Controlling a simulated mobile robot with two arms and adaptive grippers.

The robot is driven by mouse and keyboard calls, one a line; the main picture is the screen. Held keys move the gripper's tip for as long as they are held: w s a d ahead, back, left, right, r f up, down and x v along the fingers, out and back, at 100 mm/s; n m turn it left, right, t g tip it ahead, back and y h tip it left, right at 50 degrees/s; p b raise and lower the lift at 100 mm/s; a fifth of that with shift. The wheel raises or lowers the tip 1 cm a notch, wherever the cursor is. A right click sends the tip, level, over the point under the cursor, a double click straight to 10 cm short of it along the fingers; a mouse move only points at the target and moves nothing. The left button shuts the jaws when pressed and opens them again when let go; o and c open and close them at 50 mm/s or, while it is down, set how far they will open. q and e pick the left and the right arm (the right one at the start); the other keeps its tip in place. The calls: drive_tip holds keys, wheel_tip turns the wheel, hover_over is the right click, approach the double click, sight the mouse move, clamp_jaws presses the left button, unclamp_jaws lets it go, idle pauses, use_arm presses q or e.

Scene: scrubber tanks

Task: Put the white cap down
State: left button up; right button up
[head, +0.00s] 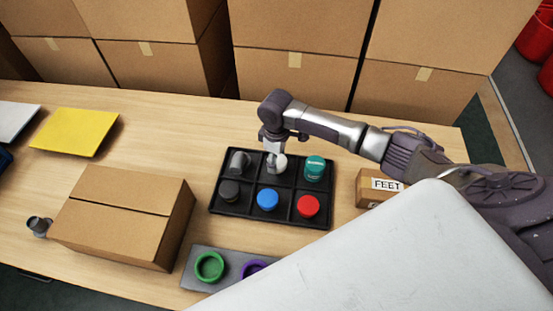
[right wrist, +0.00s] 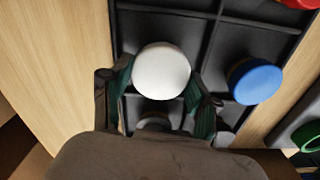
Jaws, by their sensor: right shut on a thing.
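The white cap (head: 281,162) is between the fingers of my right gripper (head: 273,158), over the back middle compartment of the black tray (head: 287,222). In the right wrist view, the white cap (right wrist: 162,71) shows its round top, and the right gripper (right wrist: 163,98) is shut on its sides. I cannot tell whether the cap touches the tray floor. My left gripper is not in view.
The tray also holds a teal cap (head: 315,167), a blue cap (head: 267,199), a red cap (head: 308,206) and dark pieces (head: 229,191). A closed cardboard box (head: 120,225) stands left, a "FEET" box (head: 368,192) right. Stacked cartons (head: 300,85) line the back.

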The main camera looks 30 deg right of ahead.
drive_tip(key=shift+f, duration=0.45)
drive_tip(key=o, duration=0.9)
drive_tip(key=shift+f, duration=0.1)
wheel_tip(320, 180, up, 12)
drive_tip(key=shift+r, duration=0.15)
